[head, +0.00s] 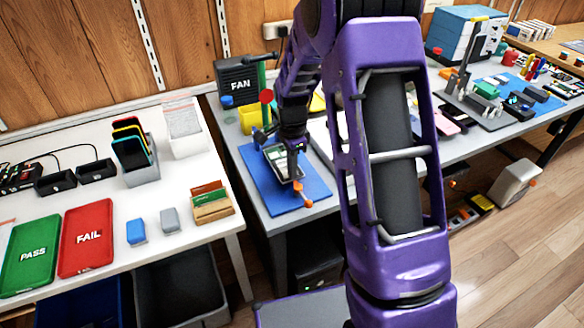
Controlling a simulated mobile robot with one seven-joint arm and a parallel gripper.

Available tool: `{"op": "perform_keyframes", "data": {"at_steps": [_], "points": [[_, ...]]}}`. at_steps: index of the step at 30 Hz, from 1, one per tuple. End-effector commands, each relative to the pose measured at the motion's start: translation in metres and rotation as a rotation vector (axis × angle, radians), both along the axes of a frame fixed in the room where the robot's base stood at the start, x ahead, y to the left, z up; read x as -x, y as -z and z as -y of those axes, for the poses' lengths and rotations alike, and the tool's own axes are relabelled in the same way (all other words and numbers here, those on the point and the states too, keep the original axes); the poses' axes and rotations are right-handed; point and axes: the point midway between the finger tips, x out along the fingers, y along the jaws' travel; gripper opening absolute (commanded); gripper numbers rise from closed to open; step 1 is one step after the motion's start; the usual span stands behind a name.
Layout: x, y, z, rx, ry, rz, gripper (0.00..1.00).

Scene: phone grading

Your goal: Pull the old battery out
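An opened phone (297,174) lies on a blue mat (260,190) on the grey bench. Its inside looks pale with dark parts, but the old battery is too small and too covered to make out. My gripper (292,148) points down over the far part of the phone. I cannot tell whether it touches the phone or holds anything. Its fingers are too small and dark to show if they are open or shut.
A small orange-ended tool (306,202) lies at the mat's near right edge. A black FAN box (237,80) and a yellow bin (251,120) stand behind. On the white table at left are a red FAIL tray (86,238) and a green PASS tray (32,254).

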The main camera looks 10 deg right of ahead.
Motion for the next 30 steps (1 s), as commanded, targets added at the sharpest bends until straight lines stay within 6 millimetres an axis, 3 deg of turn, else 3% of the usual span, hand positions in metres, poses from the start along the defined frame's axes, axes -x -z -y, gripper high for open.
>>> {"op": "perform_keyframes", "data": {"at_steps": [8,30], "points": [[0.0,-0.007,0.0,0.0,0.0,0.001,0.0],[0.0,-0.051,0.0,0.0,0.001,0.0,0.0]]}}
